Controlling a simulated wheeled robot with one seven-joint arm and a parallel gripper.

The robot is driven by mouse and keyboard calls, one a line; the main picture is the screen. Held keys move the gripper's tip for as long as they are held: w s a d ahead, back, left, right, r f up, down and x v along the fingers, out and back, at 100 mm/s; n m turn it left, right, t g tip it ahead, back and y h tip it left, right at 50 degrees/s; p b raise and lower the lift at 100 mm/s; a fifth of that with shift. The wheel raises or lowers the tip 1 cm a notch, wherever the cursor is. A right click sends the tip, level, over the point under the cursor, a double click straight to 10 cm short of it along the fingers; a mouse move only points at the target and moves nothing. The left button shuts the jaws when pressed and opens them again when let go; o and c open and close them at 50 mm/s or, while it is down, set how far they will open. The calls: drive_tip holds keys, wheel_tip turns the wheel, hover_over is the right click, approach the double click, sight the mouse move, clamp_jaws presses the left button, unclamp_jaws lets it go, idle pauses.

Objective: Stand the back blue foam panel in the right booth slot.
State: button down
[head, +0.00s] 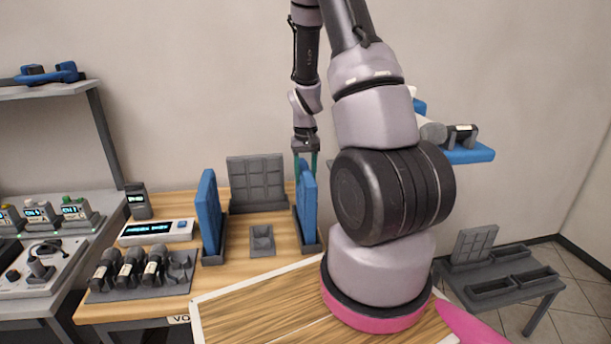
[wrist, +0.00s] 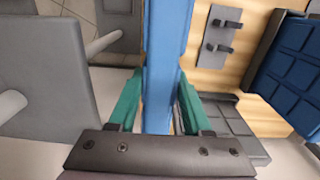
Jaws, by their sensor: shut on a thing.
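A blue foam panel (head: 308,206) stands upright at the right side of the booth, above the dark right slot (head: 312,249). Its lower edge meets the slot in the head view; I cannot tell how deep it sits. My gripper (head: 306,163), with green fingers, is shut on its upper part. In the wrist view the panel (wrist: 165,45) runs between the fingers of my gripper (wrist: 158,105). Another blue panel (head: 209,212) stands upright in the left slot (head: 213,258); it also shows in the wrist view (wrist: 292,80).
A grey gridded panel (head: 257,182) stands at the booth's back, with a small grey holder (head: 262,240) between the blue panels. A display box (head: 157,231) and a tray of microphones (head: 140,275) are left. A side table (head: 505,285) at right holds a grey panel and empty trays.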

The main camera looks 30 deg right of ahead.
drive_tip(key=shift+f, duration=0.6)
drive_tip(key=c, duration=0.6)
unclamp_jaws()
drive_tip(key=shift+r, duration=5.5)
